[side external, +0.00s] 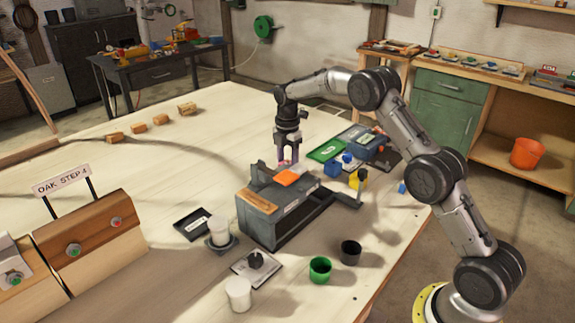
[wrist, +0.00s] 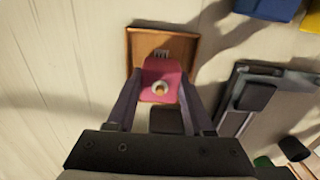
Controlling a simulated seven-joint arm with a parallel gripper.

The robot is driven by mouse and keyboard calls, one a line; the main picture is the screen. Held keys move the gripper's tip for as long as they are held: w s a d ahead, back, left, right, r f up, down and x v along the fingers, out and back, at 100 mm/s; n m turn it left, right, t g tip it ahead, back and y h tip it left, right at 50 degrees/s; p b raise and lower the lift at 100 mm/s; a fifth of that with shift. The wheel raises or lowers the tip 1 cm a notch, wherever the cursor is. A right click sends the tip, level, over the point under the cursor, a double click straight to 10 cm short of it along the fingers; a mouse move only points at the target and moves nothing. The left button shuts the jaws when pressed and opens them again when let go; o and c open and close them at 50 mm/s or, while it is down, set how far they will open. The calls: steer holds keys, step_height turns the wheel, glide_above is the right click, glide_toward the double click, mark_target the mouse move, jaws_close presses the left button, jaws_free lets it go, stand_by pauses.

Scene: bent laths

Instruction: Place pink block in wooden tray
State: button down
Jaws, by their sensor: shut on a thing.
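The pink block (wrist: 161,68) is held between the two fingers of my gripper (wrist: 161,92) in the wrist view. A round pale ring with an orange-brown centre shows on its face. The wooden tray (wrist: 190,42), a square brown frame, lies behind the block in that view, and the block overlaps its near part. I cannot tell how high the block is above the tray. In the side view my gripper (side external: 288,165) points down behind the grey bench fixture; a little pink shows at its fingers, and I cannot make out the tray there.
The grey fixture (side external: 262,222) with an orange piece (side external: 288,178) on top stands close in front of my gripper. A green tray (side external: 325,150) and blue and yellow parts lie to its right. Cups (side external: 320,269) stand in front. The table's left part is largely clear.

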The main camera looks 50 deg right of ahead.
steer(key=shift+f, duration=0.1)
steer(key=shift+c, duration=1.4)
jaws_free()
step_height(320, 180, up, 12)
steer(key=f, duration=0.1)
steer(key=s+a+r+m+t, duration=0.1)
steer(key=s+a+r+m, duration=0.35)
steer(key=s+r, duration=0.45)
steer(key=s+a+r+m+t, duration=0.2)
steer(key=s+a+m, duration=0.25)
steer(key=s, duration=0.65)
steer(key=s+a+r+m+t, duration=0.1)
steer(key=s+a+m, duration=0.3)
steer(key=s, duration=0.6)
steer(key=s+f+m+t, duration=0.1)
steer(key=s+f+m, duration=0.4)
steer(key=s, duration=0.4)
steer(key=shift+s+a+f+t, duration=0.25)
steer(key=shift+s+f+t, duration=0.05)
steer(key=shift+f, duration=0.1)
